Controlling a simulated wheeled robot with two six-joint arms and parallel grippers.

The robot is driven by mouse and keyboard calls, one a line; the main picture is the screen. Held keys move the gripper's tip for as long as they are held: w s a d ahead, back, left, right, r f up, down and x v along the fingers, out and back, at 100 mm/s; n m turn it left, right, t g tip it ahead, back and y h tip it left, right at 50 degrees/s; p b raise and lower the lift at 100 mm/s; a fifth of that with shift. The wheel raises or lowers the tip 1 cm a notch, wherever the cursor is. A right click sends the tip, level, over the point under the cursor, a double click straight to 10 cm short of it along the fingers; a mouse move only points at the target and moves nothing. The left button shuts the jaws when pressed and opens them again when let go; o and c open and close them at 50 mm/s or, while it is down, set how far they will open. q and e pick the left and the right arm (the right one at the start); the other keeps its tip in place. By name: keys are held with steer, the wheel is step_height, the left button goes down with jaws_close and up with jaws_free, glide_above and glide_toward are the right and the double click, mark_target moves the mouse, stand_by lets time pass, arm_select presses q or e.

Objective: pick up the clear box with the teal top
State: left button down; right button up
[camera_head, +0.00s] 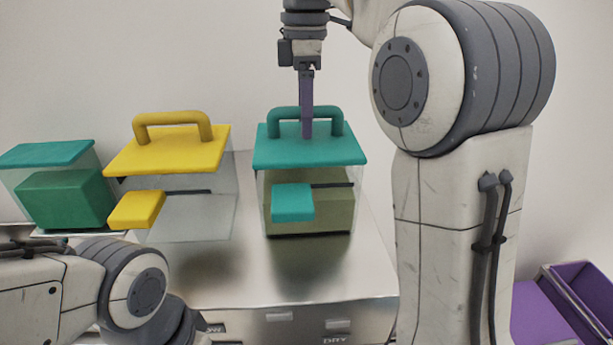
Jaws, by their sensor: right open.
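A clear box with a teal lid (310,155) and a teal arched handle (283,114) stands near the middle of the metal counter. An olive block (335,212) shows inside it, and a teal latch (293,202) is on its front. My right gripper (307,132) points down over the lid, open and seen edge-on. Its near finger crosses in front of the handle's middle; the other finger is hidden. I cannot tell whether it touches the handle. My left arm (145,290) is at the lower left, its gripper out of view.
A clear box with a yellow lid and handle (176,148) stands just left. Further left is another clear box with a teal top (48,154) and a green block inside. Purple bins (560,300) are at the lower right. The counter's front (300,295) is clear.

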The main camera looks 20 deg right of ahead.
steer(key=shift+f, duration=0.2)
stand_by(0.4)
jaws_close()
stand_by(1.2)
